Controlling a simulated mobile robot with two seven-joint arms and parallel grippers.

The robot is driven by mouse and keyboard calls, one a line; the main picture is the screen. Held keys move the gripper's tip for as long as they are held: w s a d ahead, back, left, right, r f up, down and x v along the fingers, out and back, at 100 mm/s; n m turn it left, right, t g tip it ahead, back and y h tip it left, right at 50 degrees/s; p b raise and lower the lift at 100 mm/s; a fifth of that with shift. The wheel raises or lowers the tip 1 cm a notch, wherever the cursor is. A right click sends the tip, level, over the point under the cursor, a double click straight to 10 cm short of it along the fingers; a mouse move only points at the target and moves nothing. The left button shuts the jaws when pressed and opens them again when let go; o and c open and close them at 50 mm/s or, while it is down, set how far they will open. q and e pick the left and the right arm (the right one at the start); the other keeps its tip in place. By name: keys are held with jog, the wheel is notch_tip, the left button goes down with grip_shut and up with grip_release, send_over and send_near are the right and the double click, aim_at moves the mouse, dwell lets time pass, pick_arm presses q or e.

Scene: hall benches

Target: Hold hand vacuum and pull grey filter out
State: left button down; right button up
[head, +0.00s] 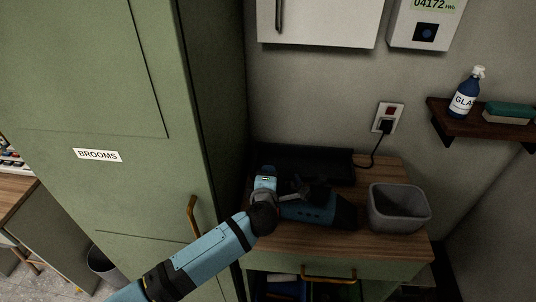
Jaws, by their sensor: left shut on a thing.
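The hand vacuum (322,211), blue and dark grey, lies on the wooden top of a low green cabinet. My left arm comes in from the lower left, and its gripper (304,190) is at the top of the vacuum. The gripper is shut on the vacuum, apparently at its dark handle, though the fingers are small and dark here. My wrist covers the vacuum's left end. I cannot make out the grey filter. My right gripper is not in view.
A grey open bin (399,208) stands right of the vacuum on the wooden top (385,242). A black box-like unit (305,163) lies behind, with a cord to the wall socket (387,118). A tall green broom cupboard (100,120) closes off the left. A shelf (475,123) holds a blue bottle (466,97).

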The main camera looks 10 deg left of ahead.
pick_arm(q)
jog(key=shift+f, duration=0.5)
dwell(0.5)
jog(key=c, duration=1.2)
grip_release()
jog(key=shift+s, duration=0.15)
jog(key=shift+c, duration=0.2)
jog(key=shift+f, duration=0.1)
jog(key=shift+c, duration=0.4)
jog(key=c, duration=0.4)
